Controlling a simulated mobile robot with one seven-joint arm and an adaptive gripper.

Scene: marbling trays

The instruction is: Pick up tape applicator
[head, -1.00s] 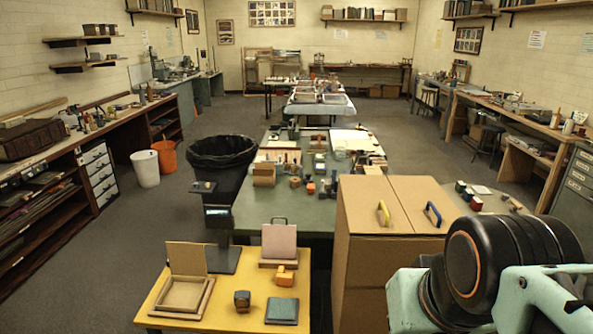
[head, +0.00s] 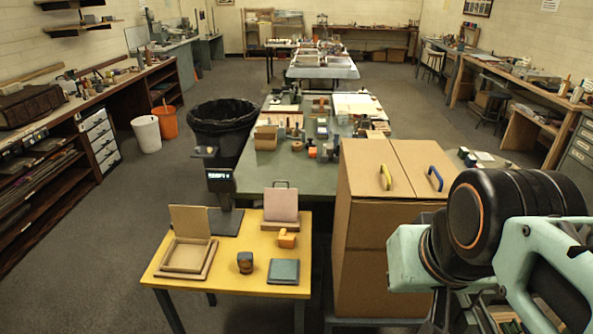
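A small orange object (head: 287,238) sits on the yellow table (head: 232,283), in front of the upright pinkish board. It may be the tape applicator, but it is too small to be sure. A dark, brownish rounded block (head: 245,262) stands to its front left, and a flat grey-green square pad (head: 284,271) lies in front of it. My gripper is not in view. Only links of my arm show at the right edge, well apart from the yellow table.
An open wooden box (head: 187,257) fills the table's left side. A tall cardboard box (head: 380,250) with yellow and blue handles stands right of the table. Behind is a cluttered green table (head: 295,180) and a black-lined bin (head: 222,130).

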